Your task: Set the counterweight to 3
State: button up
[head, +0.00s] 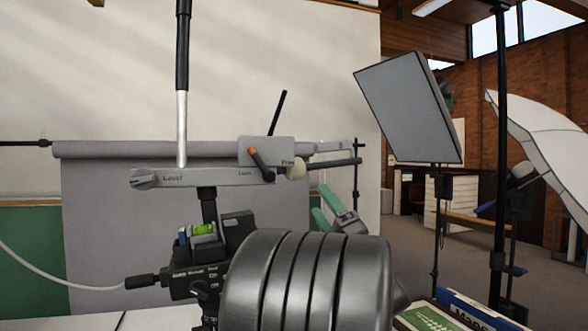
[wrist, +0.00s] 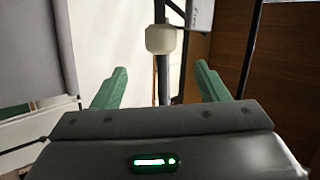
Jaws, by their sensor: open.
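My gripper (head: 322,203) is open, its green fingers pointing up and left, below and right of a cream knob (head: 296,170). In the wrist view my gripper (wrist: 160,68) has a finger on each side of the same cream knob (wrist: 160,40), which sits farther ahead, apart from both fingers. The knob is by a grey plate (head: 266,150) whose lettering seems to read "Free". No counterweight dial or number 3 is readable.
A grey bar (head: 215,178) marked "Level" has a knob (head: 143,179) at its left end. Below are a green bubble level (head: 204,229) and a black labelled box (head: 197,278). A grey light panel (head: 410,107) and a white umbrella (head: 545,150) stand at right.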

aim_at(352, 164)
jog(key=p+x, duration=0.4)
jog(key=x, duration=0.9)
jog(key=shift+w+a+r, duration=0.1)
jog(key=shift+a+r, duration=0.05)
jog(key=shift+a, duration=0.05)
jog(key=shift+c, duration=0.5)
jog(key=c, duration=1.3)
jog(key=w+d+p, duration=0.1)
jog(key=d, duration=0.3)
jog(key=w+d+r+p, duration=0.1)
jog(key=d, duration=0.3)
jog(key=w+d+p, duration=0.1)
jog(key=w+d, duration=0.1)
jog(key=d, duration=0.3)
jog(key=shift+w+r+p, duration=0.1)
jog(key=shift+r+p, duration=0.2)
jog(key=shift+p, duration=0.05)
jog(key=shift+w+d, duration=0.1)
jog(key=shift+d, duration=0.25)
jog(key=o, duration=1.4)
jog(key=shift+f, duration=0.1)
